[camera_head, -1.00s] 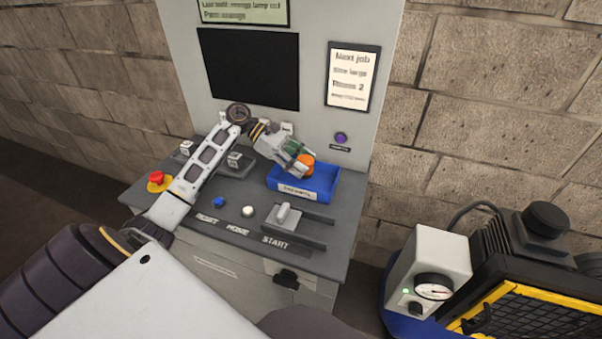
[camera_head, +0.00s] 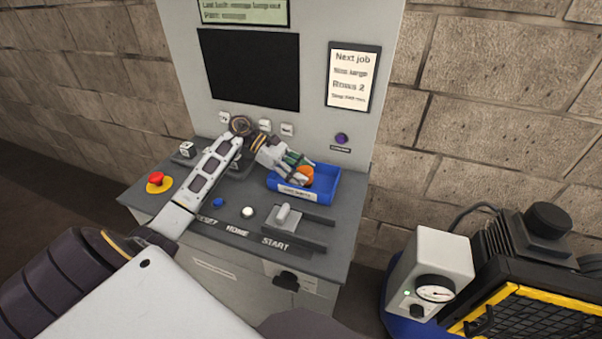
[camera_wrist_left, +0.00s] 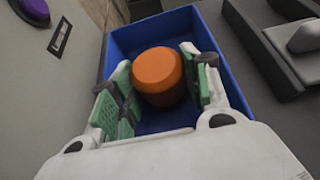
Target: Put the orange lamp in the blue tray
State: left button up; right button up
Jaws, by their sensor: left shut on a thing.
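The orange lamp (camera_head: 305,174) is a short rounded cylinder inside the blue tray (camera_head: 328,190) on the console. My left gripper (camera_head: 300,172) is around it, over the tray. In the left wrist view, the left gripper's green-padded fingers (camera_wrist_left: 160,90) lie either side of the orange lamp (camera_wrist_left: 158,70), with the walls of the blue tray (camera_wrist_left: 205,30) around them. The gripper is shut on the lamp. I cannot tell whether the lamp's underside touches the tray floor. My right gripper is not in view.
A red emergency button (camera_head: 156,178), a blue button (camera_head: 218,203) and a white button (camera_head: 248,211) stand on the console. A grey lever (camera_head: 283,214) is in front of the tray. The upright panel with a black screen (camera_head: 248,69) rises behind.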

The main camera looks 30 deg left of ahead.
pick_arm(q)
jog(key=shift+f, duration=0.15)
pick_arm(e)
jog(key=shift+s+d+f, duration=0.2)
pick_arm(q)
jog(key=o, duration=1)
jog(key=shift+o, duration=0.2)
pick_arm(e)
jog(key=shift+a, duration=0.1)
pick_arm(q)
jog(key=shift+r, duration=0.2)
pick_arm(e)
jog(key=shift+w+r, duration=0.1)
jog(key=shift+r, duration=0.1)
pick_arm(q)
jog(key=b+v, duration=0.2)
jog(key=v, duration=0.8)
jog(key=shift+a+f, duration=0.1)
jog(key=shift+a, duration=0.1)
jog(key=shift+s+a, duration=0.1)
jog(key=shift+a, duration=0.2)
jog(key=shift+s+a+r, duration=0.1)
jog(key=shift+a+r, duration=0.3)
jog(key=shift+r, duration=0.1)
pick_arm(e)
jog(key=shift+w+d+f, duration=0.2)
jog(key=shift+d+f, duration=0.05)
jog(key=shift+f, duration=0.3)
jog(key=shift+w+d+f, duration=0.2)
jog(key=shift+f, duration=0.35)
